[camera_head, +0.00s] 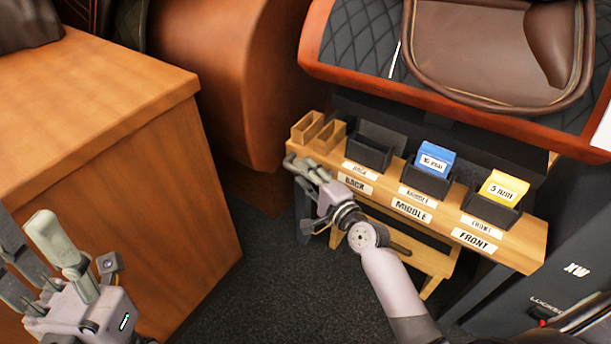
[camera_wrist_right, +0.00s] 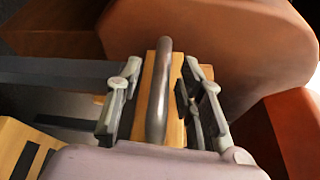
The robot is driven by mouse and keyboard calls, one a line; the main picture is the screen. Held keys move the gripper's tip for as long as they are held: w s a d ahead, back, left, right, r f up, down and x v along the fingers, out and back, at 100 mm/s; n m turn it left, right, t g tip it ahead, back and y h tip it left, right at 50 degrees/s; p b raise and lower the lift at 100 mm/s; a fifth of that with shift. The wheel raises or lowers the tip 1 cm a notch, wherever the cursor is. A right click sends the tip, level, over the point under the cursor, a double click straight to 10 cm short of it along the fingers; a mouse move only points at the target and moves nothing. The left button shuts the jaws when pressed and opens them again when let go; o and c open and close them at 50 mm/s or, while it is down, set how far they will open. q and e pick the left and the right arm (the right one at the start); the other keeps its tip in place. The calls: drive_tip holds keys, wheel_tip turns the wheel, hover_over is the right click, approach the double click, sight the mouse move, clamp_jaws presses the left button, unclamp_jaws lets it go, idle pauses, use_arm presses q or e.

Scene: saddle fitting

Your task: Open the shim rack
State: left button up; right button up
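The shim rack (camera_head: 513,249) is a wooden ledge with BACK, MIDDLE and FRONT labels. It bears dark bins: the BACK bin (camera_head: 368,155) looks empty, the middle one holds a blue shim (camera_head: 435,158), the front one a yellow shim (camera_head: 503,188). My right gripper (camera_head: 303,168) is at the rack's left end. In the right wrist view, a dark rounded bar (camera_wrist_right: 159,92) on a wooden strip lies between the open fingers (camera_wrist_right: 163,95), with gaps on both sides. My left gripper (camera_head: 32,243) is open and empty at lower left.
Two small wooden boxes (camera_head: 318,132) stand at the rack's left end. A wooden cabinet (camera_head: 130,190) fills the left, with dark carpet (camera_head: 265,285) between. A brown saddle (camera_head: 485,50) lies above the rack, and a dark case (camera_head: 555,255) stands at right.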

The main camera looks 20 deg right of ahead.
drive_tip(key=shift+w, duration=0.1)
drive_tip(key=shift+c, duration=0.4)
clamp_jaws()
idle(0.5)
